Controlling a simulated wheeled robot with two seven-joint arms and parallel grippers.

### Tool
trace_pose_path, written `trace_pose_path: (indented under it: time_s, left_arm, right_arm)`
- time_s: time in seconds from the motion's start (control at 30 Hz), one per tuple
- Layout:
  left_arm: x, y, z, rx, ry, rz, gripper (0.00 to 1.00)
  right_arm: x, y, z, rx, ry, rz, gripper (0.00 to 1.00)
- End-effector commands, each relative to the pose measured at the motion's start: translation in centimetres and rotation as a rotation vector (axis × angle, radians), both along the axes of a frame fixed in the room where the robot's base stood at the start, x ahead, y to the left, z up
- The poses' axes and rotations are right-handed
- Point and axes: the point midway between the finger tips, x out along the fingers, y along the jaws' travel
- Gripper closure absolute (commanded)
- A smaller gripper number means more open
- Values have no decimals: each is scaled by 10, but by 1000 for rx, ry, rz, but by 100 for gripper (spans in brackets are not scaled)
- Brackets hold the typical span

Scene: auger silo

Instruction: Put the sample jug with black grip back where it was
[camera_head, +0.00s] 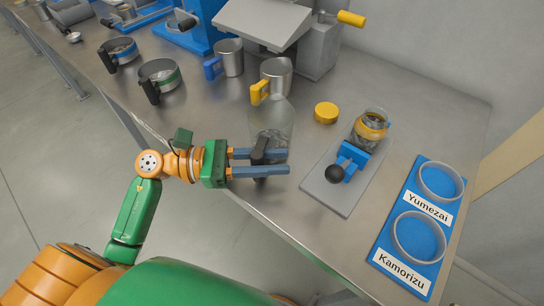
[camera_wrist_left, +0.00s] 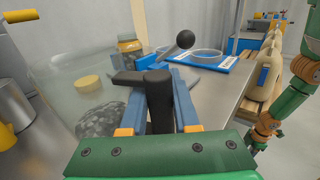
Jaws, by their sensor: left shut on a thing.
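The sample jug (camera_head: 270,122) is clear, with a black grip (camera_head: 261,152). It is at the front of the steel bench, between the steel jugs and a grey plate. My left gripper (camera_head: 280,163) is shut on the black grip, with a blue finger on each side. In the left wrist view the jug (camera_wrist_left: 70,75) shows a grey, grainy content low inside, and its black grip (camera_wrist_left: 155,85) sits between the fingers (camera_wrist_left: 160,100). Whether the jug's base touches the bench cannot be told. My right gripper is not in view.
Steel jugs with a yellow handle (camera_head: 277,73) and a blue handle (camera_head: 229,57) stand behind. A yellow lid (camera_head: 326,112), a clamped jar (camera_head: 371,125) and a blue two-ring board (camera_head: 402,262) are to the right. Black-handled cups (camera_head: 160,80) stand left, with bare bench between.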

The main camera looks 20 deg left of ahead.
Motion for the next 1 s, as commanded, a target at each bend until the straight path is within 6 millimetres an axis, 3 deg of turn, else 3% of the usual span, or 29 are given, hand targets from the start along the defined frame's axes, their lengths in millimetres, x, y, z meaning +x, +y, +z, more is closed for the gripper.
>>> trace_pose_path:
  time_s: [0.13,0.17,0.23,0.27,0.7,1.0]
  left_arm:
    - [0,0,-4,0,-1,0,100]
    - [0,0,-3,0,0,0,63]
    - [0,0,-2,0,0,0,44]
    - [0,0,-2,0,0,0,41]
    - [0,0,4,-1,1,0,41]
    - [-20,56,-6,3,2,2,41]
  right_arm:
    - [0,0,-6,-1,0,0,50]
    - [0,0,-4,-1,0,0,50]
    - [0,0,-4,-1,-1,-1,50]
    - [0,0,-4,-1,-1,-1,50]
    - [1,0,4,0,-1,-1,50]
    - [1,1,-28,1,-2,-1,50]
